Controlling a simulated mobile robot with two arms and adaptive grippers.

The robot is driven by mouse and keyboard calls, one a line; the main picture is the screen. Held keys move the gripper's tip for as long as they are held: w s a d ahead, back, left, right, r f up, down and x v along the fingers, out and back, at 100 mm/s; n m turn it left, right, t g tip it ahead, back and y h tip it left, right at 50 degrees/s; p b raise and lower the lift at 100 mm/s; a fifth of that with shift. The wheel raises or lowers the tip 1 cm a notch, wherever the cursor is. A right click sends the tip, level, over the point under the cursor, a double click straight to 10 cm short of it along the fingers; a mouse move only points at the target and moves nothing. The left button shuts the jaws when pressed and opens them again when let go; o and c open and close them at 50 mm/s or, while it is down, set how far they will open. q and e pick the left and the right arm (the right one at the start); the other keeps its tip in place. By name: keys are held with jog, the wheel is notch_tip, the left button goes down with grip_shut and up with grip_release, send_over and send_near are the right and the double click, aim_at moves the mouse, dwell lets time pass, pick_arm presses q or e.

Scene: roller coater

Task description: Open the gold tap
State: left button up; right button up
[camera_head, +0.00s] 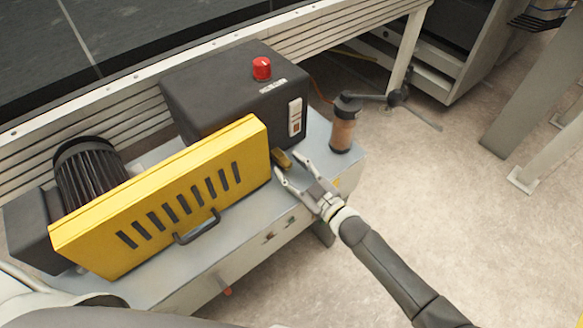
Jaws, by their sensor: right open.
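The gold tap (282,158) is a small brass-coloured piece low beside the front of the black box, near the right end of the yellow slotted guard. My right gripper (288,164) reaches in from the lower right. Its two fingers are spread and point at the tap, with one fingertip on either side of its near end. I cannot tell whether they touch it. The tap's lower part and the way it is turned are hard to make out. My left gripper is not in view.
The yellow guard (165,200) with a black handle stands left of the tap. The black box (225,95) carries a red knob (262,68). Open floor (440,210) lies to the right.

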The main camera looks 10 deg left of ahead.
jog(key=v, duration=1.1)
jog(key=shift+s+d, duration=0.2)
